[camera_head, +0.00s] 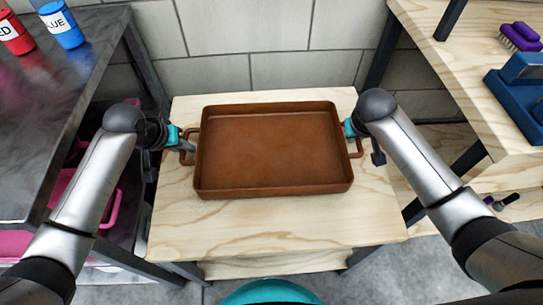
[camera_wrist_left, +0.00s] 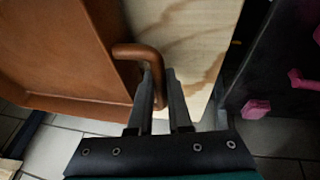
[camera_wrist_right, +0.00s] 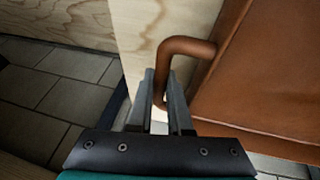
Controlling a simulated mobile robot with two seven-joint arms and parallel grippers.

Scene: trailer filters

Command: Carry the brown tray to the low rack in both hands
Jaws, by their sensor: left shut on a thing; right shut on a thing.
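The brown tray (camera_head: 275,192) is empty and rectangular, with a loop handle at each short end. It is over the low wooden rack (camera_head: 270,230); I cannot tell whether it rests on the top or hangs just above it. My left gripper (camera_head: 186,142) is shut on the tray's left handle, and the left wrist view shows that handle (camera_wrist_left: 138,52) between the fingers. My right gripper (camera_head: 352,135) is shut on the right handle, seen between the fingers in the right wrist view (camera_wrist_right: 185,46).
A dark metal table (camera_head: 60,110) on the left holds a red bottle (camera_head: 14,34) and a blue bottle (camera_head: 62,25). Pink items (camera_head: 112,207) sit below it. A wooden shelf (camera_head: 450,70) on the right holds a purple brush (camera_head: 520,36) and a blue container (camera_head: 520,90). A block wall stands behind.

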